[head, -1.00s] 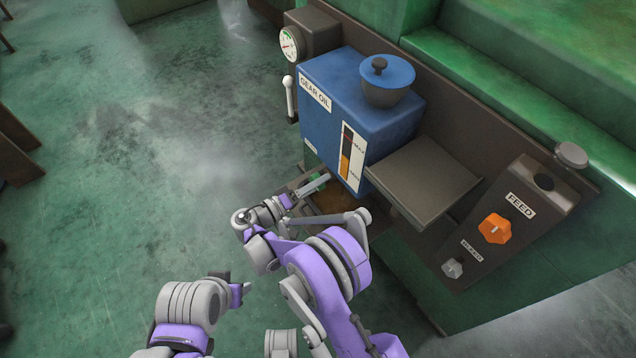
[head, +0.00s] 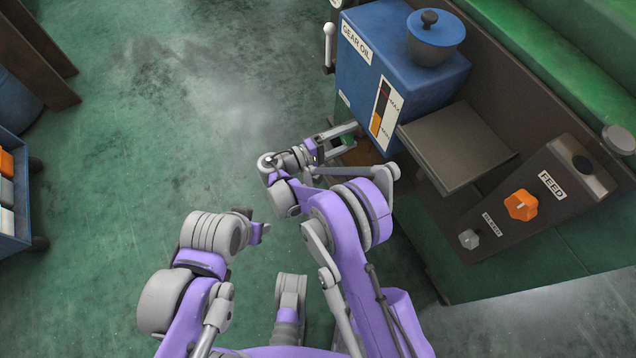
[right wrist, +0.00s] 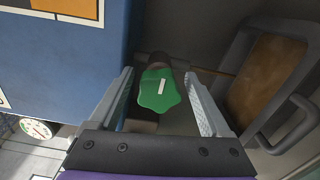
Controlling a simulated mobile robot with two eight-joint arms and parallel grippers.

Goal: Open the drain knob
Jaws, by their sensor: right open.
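The green drain knob (right wrist: 158,90) is in the right wrist view, with a white mark on its face and a dark stem behind it. It lies below the blue gear oil tank (head: 405,65). My right gripper (head: 350,137) is open beside the lower edge of the tank. In the right wrist view its fingers (right wrist: 160,100) stand on both sides of the knob, with gaps on both sides. I cannot tell how deep the knob lies between them. My left gripper (head: 259,232) shows only in part, and its fingers are hidden.
A brown-bottomed tray (right wrist: 275,80) with a handle is right of the fingers. A grey shelf (head: 458,147) juts out beside the tank. The panel (head: 535,215) with an orange feed knob (head: 520,205) is to the right. A blue cart (head: 12,235) stands far left; open floor lies between.

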